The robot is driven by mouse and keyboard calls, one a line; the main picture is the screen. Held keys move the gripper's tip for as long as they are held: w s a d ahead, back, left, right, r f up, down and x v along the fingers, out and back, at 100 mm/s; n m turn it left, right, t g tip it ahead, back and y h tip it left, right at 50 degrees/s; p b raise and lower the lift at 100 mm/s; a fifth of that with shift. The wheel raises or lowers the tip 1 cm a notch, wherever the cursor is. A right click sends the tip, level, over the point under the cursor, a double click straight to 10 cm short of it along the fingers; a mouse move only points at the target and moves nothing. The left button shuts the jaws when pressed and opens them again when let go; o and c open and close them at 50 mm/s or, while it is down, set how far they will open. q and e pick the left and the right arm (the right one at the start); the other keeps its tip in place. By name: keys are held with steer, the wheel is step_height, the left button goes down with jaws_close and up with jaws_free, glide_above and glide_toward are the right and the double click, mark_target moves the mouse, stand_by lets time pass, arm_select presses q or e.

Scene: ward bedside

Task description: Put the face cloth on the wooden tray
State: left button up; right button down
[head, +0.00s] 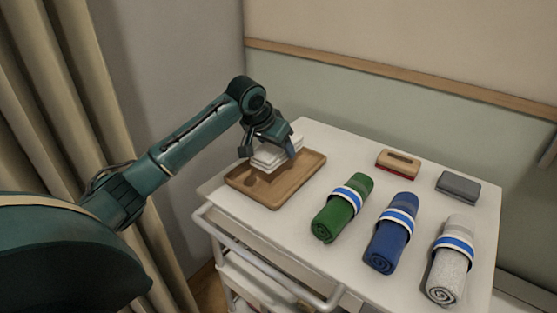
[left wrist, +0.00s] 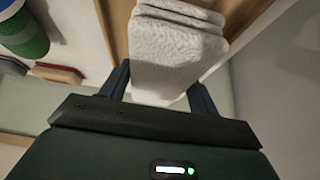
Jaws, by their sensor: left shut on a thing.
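The face cloth (head: 270,158) is a folded white cloth in several layers. My left gripper (head: 268,152) is shut on it, with one finger on each side. The wooden tray (head: 272,195) lies on the left part of the trolley top, and the cloth is over its back half. I cannot tell whether the cloth touches the tray. In the left wrist view the cloth (left wrist: 178,50) fills the space between the fingers, with the brown tray (left wrist: 118,28) behind it. My right gripper is in neither view.
On the white trolley top (head: 335,150), right of the tray, lie rolled green (head: 342,208), blue (head: 391,234) and grey (head: 451,262) towels with striped bands. Behind them are a wooden-backed brush-like block (head: 398,163) and a grey block (head: 458,187). A rail (head: 265,262) runs along the front.

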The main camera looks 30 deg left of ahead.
mark_target(261, 155)
arm_select(q)
steer(key=shift+w+f, duration=0.1)
steer(key=shift+f, duration=2.15)
steer(key=o, duration=1)
steer(key=shift+f, duration=0.1)
steer(key=shift+c, duration=0.2)
steer(key=v, duration=1.2)
steer(key=shift+d, duration=0.1)
